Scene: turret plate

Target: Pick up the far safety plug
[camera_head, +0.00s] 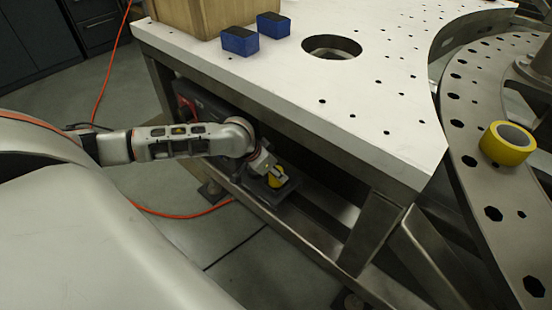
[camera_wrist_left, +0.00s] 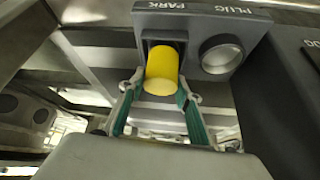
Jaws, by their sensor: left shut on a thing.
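The yellow cylindrical safety plug (camera_wrist_left: 161,72) sits in the opening marked PARK on a dark grey holder (camera_wrist_left: 186,22) in the left wrist view. My left gripper (camera_wrist_left: 162,90) is shut on the plug, with one green-lined finger on each side. A round light-rimmed socket (camera_wrist_left: 220,55) beside the plug appears empty. My right gripper is not in view.
The white table top (camera_head: 390,75) overhangs the holder, and a metal frame rail (camera_head: 320,240) runs below. Two blue blocks (camera_head: 240,41), a box (camera_head: 195,14) and a yellow tape roll (camera_head: 507,144) lie above. An orange cable (camera_head: 185,215) crosses the floor.

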